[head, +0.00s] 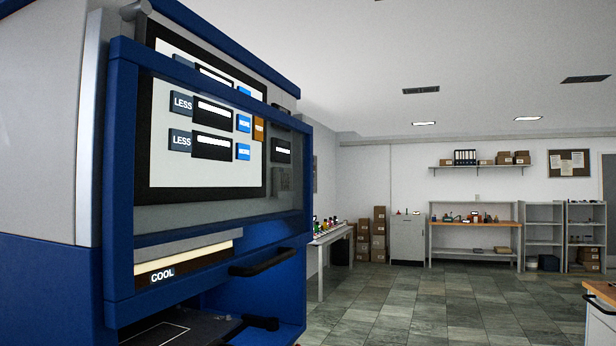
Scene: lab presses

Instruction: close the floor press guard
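The floor press (45,150) is a large blue and grey machine filling the left side of the head view. Its guard (122,170) is a blue frame with a clear pane, standing in front of the control panel (205,125). A dark handle (262,262) sits on the guard's lower edge. Below the guard, the press opening shows a dark plate (165,330) with another dark handle (262,322), so the guard is raised and does not cover this opening. A "COOL" label (162,275) shows through the pane. My gripper is not in view.
Tiled floor (420,305) is open to the right of the press. A white side table (330,237) and stacked boxes (370,240) stand behind it. A workbench (470,223) and shelves line the back wall. A cabinet corner (600,300) shows at the right edge.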

